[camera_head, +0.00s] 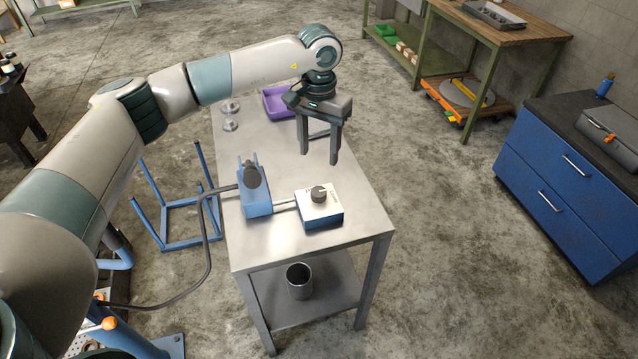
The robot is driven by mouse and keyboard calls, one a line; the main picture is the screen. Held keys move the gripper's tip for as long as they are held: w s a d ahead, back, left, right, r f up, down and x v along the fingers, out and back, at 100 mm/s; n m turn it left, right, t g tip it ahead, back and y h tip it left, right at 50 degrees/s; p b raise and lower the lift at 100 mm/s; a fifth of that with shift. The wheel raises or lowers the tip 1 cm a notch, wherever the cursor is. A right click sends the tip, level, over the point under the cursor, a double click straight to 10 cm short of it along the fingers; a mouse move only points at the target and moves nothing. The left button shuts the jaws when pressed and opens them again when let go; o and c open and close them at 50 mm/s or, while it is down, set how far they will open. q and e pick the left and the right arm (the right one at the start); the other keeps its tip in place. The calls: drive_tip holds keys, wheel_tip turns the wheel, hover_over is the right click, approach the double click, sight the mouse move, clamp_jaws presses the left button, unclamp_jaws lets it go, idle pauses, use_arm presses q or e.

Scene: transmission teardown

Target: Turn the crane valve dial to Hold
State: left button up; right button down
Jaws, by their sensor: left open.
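The crane valve box (320,214) is blue with a white top and sits near the front of the metal table. Its dark round dial (319,193) is on top, with small lettering around it that I cannot read, so its setting is unclear. My left gripper (320,158) is open and empty, fingers pointing down, above the table behind the valve box. It does not touch the dial. My right gripper is not in view.
A blue block with a dark knob (252,175) stands left of the valve box, joined to it by a rod. A purple tray (279,103) and metal discs (230,124) lie at the table's back. The table's (356,205) right side is clear.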

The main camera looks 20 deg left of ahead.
sight(319, 191)
use_arm(q)
wheel_tip(319, 191, down, 13)
drive_tip(key=p, duration=0.4)
drive_tip(key=shift+f, duration=0.1)
drive_tip(key=c, duration=1)
